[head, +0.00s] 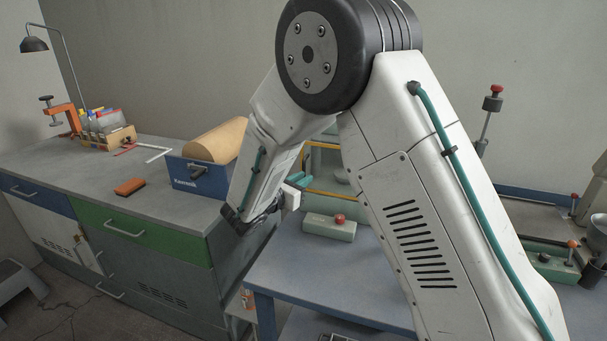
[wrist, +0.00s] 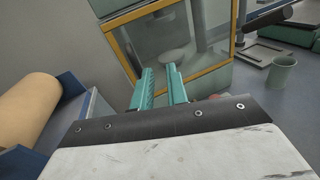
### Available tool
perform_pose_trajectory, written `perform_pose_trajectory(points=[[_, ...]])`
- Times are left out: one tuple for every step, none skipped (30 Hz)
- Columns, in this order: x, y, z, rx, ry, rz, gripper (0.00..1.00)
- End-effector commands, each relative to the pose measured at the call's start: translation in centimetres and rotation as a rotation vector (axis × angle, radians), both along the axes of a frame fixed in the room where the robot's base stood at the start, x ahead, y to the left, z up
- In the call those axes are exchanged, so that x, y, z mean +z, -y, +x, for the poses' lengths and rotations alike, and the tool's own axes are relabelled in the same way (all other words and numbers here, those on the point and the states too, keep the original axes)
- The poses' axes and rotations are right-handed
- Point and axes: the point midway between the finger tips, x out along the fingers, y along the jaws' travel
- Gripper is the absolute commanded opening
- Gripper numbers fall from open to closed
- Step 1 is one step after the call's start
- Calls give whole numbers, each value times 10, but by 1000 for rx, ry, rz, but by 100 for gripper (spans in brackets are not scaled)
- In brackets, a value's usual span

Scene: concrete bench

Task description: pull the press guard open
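The press guard is a clear panel in an orange-yellow frame (wrist: 125,56) on the front of a pale green press housing (wrist: 112,7). Behind the panel, a round platen (wrist: 173,57) and a column are visible. My gripper (wrist: 160,70) has its two teal ribbed fingers apart, with nothing seen between them.
A green control box with a red button (head: 340,219) stands on the blue-topped bench before the press. A blue bin (head: 200,182) with a brown roll is to the left. A grey-green cup (wrist: 279,75) stands to the right in the wrist view.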

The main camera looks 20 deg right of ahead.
Motion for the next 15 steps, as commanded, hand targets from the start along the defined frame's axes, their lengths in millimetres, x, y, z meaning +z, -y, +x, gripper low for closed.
perform_pose_trajectory(points=[[-10, -10, 6, 35, -14, -30, 15], [-13, -16, 10, 53, -19, -44, 15], [-17, -21, 13, 72, -24, -60, 15], [-19, -23, 15, 83, -27, -70, 15], [-21, -25, 17, 90, -29, -76, 15], [-22, -26, 19, 98, -31, -83, 15], [-23, -25, 21, 101, -33, -86, 15], [-23, -24, 23, 103, -33, -87, 15], [-23, -20, 26, 103, -32, -88, 15], [-23, -17, 29, 102, -31, -87, 15], [-23, -13, 32, 101, -31, -87, 15], [-23, -8, 36, 101, -31, -87, 15], [-23, -5, 40, 101, -31, -86, 15], [-23, 0, 43, 100, -31, -86, 15], [-23, 4, 48, 100, -31, -86, 15]])
